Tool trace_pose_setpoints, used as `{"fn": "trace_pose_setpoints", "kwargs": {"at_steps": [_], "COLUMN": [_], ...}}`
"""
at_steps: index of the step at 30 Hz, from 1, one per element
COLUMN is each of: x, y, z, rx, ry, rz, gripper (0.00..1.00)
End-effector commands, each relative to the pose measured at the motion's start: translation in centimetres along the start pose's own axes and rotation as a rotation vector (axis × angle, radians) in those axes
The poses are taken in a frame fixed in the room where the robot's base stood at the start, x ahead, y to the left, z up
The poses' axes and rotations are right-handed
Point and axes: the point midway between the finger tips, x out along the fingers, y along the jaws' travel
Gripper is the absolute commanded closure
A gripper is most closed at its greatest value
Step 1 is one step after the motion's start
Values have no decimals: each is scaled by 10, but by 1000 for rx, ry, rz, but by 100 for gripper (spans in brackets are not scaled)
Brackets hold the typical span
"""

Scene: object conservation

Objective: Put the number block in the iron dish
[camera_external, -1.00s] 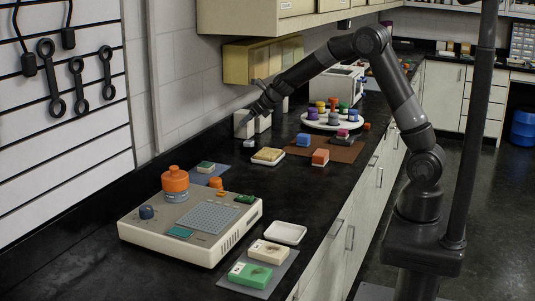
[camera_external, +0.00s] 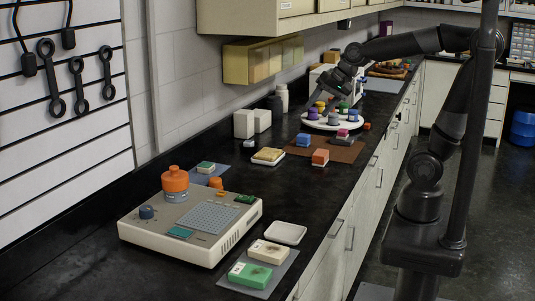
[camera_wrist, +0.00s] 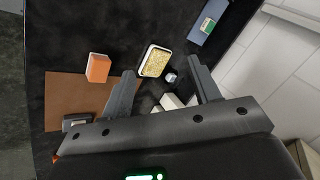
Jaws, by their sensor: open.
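A small dark block with a pale face (camera_external: 249,143), perhaps the number block, sits on the black counter near the wall; any marking is too small to read. It also shows in the wrist view (camera_wrist: 169,76). A shallow pale-rimmed dish (camera_external: 278,161) beside it holds a yellow sponge-like block (camera_external: 267,154). An empty whitish dish (camera_external: 285,232) lies nearer the front. I cannot tell which dish is iron. My gripper (camera_external: 331,92) is above the far counter near the round tray. In the wrist view my gripper (camera_wrist: 160,68) is open, its fingers apart and empty.
A round white tray (camera_external: 347,126) holds several coloured pieces. A brown mat (camera_external: 340,151) carries orange (camera_external: 320,157) and blue (camera_external: 302,140) blocks. White containers (camera_external: 243,124) stand by the wall. A beige console (camera_external: 180,245) fills the front left. Cabinets overhang the back counter.

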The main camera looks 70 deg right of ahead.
Motion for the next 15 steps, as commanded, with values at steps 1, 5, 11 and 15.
{"fn": "trace_pose_setpoints", "kwargs": {"at_steps": [1, 5, 11, 15], "x": [-10, -27, -41, -44], "y": [10, 39, 75, 86], "z": [14, 43, 72, 79], "rx": [-107, -396, -713, -809], "ry": [5, 7, 3, -1], "rz": [13, 70, 146, 173], "gripper": [44, 44, 44, 44]}}
